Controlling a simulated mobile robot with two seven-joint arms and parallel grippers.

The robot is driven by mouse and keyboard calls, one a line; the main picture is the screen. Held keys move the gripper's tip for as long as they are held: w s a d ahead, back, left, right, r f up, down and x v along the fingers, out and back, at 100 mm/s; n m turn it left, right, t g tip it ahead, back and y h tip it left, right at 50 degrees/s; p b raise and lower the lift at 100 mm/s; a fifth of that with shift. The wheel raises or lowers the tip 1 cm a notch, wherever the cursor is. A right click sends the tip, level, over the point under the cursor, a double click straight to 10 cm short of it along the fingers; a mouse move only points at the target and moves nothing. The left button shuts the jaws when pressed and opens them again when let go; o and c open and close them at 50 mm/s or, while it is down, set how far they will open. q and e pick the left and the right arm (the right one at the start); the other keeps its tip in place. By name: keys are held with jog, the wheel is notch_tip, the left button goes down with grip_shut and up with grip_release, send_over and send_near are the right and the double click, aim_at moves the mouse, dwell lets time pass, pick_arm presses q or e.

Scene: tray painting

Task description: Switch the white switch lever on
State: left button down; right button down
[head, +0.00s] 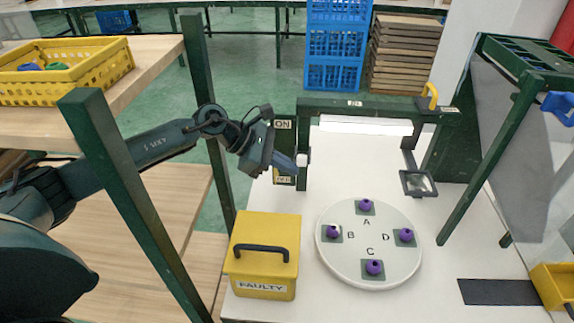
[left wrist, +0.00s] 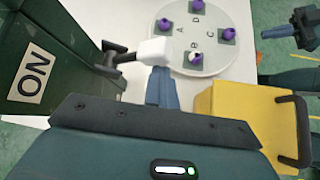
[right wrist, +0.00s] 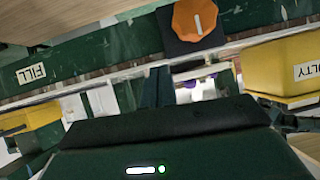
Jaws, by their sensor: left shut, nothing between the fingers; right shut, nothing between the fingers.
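The white switch lever (head: 303,157) sticks out at the green switch post, between the ON label (head: 282,124) above and a second yellow label (head: 283,180) below. In the left wrist view its white tip (left wrist: 155,50) sits on a black arm beside the green box with the ON label (left wrist: 33,74). My left gripper (head: 288,163) is shut and empty, with its fingertips right by the lever. In the left wrist view the fingers (left wrist: 160,78) overlap the tip's lower edge; I cannot tell if they touch. My right gripper (right wrist: 155,90) is shut and empty.
A yellow FAULTY box (head: 262,262) stands below my left gripper. A round white tray (head: 345,275) with purple pieces at A, B, C, D lies right of it. An orange knob (right wrist: 198,18) and a FILL label (right wrist: 30,73) show in the right wrist view.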

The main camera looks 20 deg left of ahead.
pick_arm(q)
jog(key=shift+w+r, duration=0.3)
jog(key=shift+r, duration=0.3)
jog(key=b+v, duration=0.1)
jog(key=v, duration=0.6)
jog(key=shift+s+a+f, duration=0.15)
jog(key=shift+s+f, duration=0.25)
